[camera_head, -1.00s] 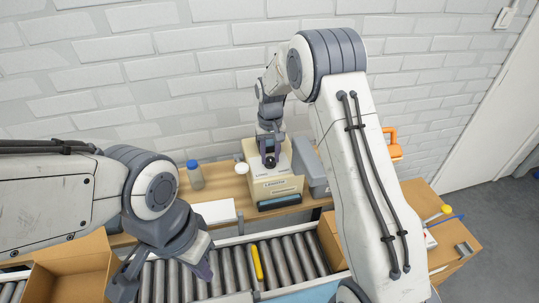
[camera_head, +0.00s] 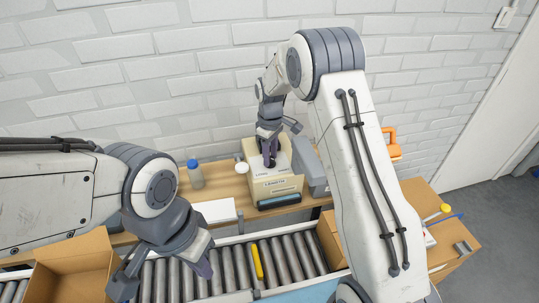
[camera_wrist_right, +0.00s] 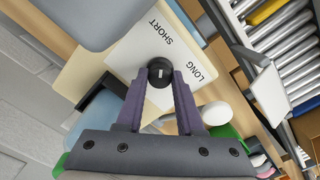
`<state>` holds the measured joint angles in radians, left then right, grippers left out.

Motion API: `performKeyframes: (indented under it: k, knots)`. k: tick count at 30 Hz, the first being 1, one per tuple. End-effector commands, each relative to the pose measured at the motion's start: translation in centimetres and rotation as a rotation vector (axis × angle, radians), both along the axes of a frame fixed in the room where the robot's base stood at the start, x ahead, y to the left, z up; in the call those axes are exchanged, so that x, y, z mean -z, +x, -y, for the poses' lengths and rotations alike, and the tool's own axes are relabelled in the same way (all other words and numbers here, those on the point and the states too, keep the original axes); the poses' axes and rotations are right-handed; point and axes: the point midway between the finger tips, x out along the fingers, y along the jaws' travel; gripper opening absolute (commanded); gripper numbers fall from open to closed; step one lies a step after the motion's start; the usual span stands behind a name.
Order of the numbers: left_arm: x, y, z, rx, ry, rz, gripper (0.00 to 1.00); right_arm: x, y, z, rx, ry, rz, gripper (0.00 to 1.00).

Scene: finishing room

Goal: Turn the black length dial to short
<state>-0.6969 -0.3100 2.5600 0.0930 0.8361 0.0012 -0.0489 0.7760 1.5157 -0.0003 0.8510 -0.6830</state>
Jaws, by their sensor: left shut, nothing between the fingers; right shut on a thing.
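The black length dial (camera_wrist_right: 160,72) sits on the white top plate of a cream machine (camera_head: 275,188), between the printed words SHORT and LONG. A pale mark shows on the dial, but I cannot tell clearly which word it points to. My right gripper (camera_wrist_right: 160,80) is shut on the dial, one purple finger on each side; in the head view (camera_head: 269,160) it reaches down onto the machine top and hides the dial. My left gripper (camera_head: 203,268) is shut and empty, low at the left above the roller conveyor.
A roller conveyor (camera_head: 220,274) with a yellow item (camera_head: 257,262) runs in front of the machine. An open cardboard box (camera_head: 75,262) stands at left. A bottle with a blue cap (camera_head: 195,176) and a white round object (camera_head: 242,168) stand left of the machine.

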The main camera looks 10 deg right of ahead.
Motion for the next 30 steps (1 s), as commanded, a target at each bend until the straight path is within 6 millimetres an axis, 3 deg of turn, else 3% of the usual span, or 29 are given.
performKeyframes:
  k: [20, 21, 23, 30]
  knots:
    - [-0.05, 0.00, 0.00, 0.000, 0.000, 0.000, 0.00, -0.17, 0.19, -0.04, -0.067, 0.000, 0.006, 0.00]
    - [-0.05, 0.00, 0.00, 0.000, 0.000, 0.000, 0.00, -0.17, 0.19, -0.04, -0.067, 0.000, 0.006, 0.40]
    - [-0.05, 0.00, 0.00, 0.000, 0.000, 0.000, 0.00, -0.17, 0.19, -0.03, -0.066, 0.000, 0.006, 0.63]
    - [-0.04, 0.00, 0.00, 0.000, 0.000, 0.000, 0.00, -0.08, 0.09, -0.01, -0.065, 0.000, 0.003, 0.67]
